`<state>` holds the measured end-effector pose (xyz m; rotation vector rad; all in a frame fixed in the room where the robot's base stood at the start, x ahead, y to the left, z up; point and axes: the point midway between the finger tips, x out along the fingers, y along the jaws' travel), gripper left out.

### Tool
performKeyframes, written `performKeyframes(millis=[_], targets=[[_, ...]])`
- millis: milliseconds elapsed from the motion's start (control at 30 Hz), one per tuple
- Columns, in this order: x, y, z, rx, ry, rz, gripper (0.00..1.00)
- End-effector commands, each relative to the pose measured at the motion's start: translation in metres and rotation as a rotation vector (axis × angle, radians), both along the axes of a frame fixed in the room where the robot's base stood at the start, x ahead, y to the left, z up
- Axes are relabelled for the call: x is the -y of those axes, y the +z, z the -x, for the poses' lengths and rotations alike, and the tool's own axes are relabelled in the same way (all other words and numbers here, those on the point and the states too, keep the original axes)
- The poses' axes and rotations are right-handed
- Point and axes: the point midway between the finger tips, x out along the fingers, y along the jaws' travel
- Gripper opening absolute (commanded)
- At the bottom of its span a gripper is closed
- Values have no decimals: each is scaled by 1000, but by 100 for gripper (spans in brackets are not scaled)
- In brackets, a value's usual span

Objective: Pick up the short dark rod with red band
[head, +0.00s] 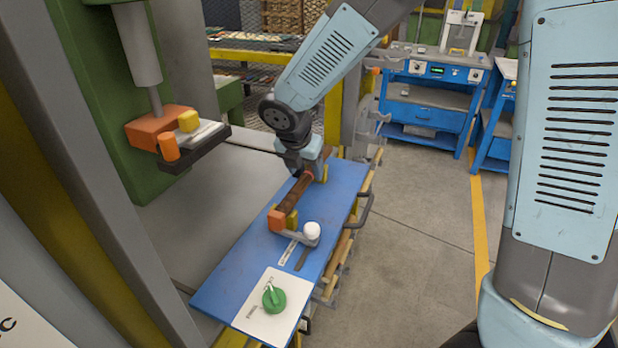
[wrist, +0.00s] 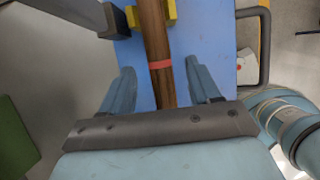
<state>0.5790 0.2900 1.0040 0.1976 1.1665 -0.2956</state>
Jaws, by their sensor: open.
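The dark brown rod (head: 293,195) lies along the blue bench top in the head view, on yellow supports. Its red band (wrist: 160,64) shows clearly in the wrist view, and the rod (wrist: 154,35) runs from the top edge down between my fingers. My gripper (wrist: 159,70) is open, with one finger on each side of the rod near the band and blue surface visible in both gaps. In the head view my gripper (head: 306,168) is over the far part of the rod and hides some of it. The rod's far end is hard to make out.
An orange block (head: 276,221) and a white ball knob (head: 312,230) stand at the rod's near end. A green dial (head: 273,297) sits on the near part of the blue bench (head: 232,285). A green press with an orange tool (head: 160,127) stands left.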

Motion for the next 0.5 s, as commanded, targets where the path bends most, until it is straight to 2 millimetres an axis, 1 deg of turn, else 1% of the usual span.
performKeyframes(millis=[33, 167, 400, 500], targets=[[1, -8, -3, -3, -2, 3, 62], [2, -20, -7, -2, 0, 2, 62], [2, -21, -8, 0, 0, 0, 62], [2, -21, -8, 0, 0, 0, 52]])
